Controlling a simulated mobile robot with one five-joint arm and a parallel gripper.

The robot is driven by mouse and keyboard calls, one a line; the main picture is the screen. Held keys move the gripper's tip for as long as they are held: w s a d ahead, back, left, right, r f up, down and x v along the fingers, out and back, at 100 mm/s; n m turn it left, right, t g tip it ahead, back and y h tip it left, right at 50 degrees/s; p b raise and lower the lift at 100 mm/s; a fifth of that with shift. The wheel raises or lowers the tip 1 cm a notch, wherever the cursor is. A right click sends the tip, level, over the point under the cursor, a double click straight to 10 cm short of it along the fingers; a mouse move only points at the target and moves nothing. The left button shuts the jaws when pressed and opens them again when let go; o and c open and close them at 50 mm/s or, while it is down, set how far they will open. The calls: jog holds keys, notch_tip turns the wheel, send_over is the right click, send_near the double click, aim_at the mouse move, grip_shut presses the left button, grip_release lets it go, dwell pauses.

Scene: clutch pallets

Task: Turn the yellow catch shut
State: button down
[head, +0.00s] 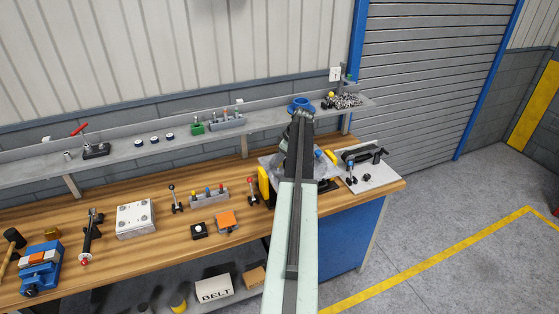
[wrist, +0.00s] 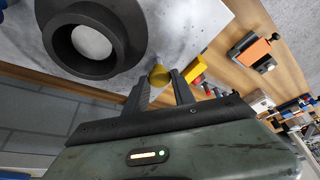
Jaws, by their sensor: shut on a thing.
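The yellow catch (wrist: 158,75) shows as a small round yellow piece between my fingertips in the wrist view. My gripper (wrist: 161,80) is shut on it, one dark finger on each side. The catch sits at the edge of a pale plate (wrist: 196,25), beside a large black ring (wrist: 58,38). How far the catch is turned cannot be told. In the head view my arm covers the gripper and most of the plate.
In the wrist view, a yellow block (wrist: 207,64) and a red piece (wrist: 198,79) lie close to the right finger. In the head view, a grey board with a black device (head: 365,155) stands right of my arm, and an orange block (head: 227,220) is on the left.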

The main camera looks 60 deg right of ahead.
jog(key=m, duration=0.1)
jog(key=m+h, duration=0.1)
jog(key=m, duration=0.2)
jog(key=shift+a+h, duration=0.25)
jog(key=shift+h, duration=0.05)
jog(key=m, duration=0.2)
jog(key=m+h, duration=0.1)
jog(key=m, duration=0.1)
jog(key=shift+w+a+m+g+h, duration=0.1)
jog(key=shift+m+g+h, duration=0.2)
jog(key=shift+g, duration=0.1)
jog(key=m+g+h, duration=0.1)
jog(key=m, duration=0.3)
jog(key=shift+w+a, duration=0.1)
jog(key=shift+w, duration=0.05)
jog(key=shift+w+m+g+h, duration=0.15)
jog(key=shift+m+g, duration=0.35)
jog(key=shift+m, duration=0.8)
jog(key=shift+m+g+h, duration=0.25)
jog(key=shift+m+g, duration=0.25)
jog(key=shift+m, duration=0.8)
jog(key=shift+a, duration=0.1)
jog(key=c, duration=1.1)
grip_release()
jog(key=shift+o, duration=0.2)
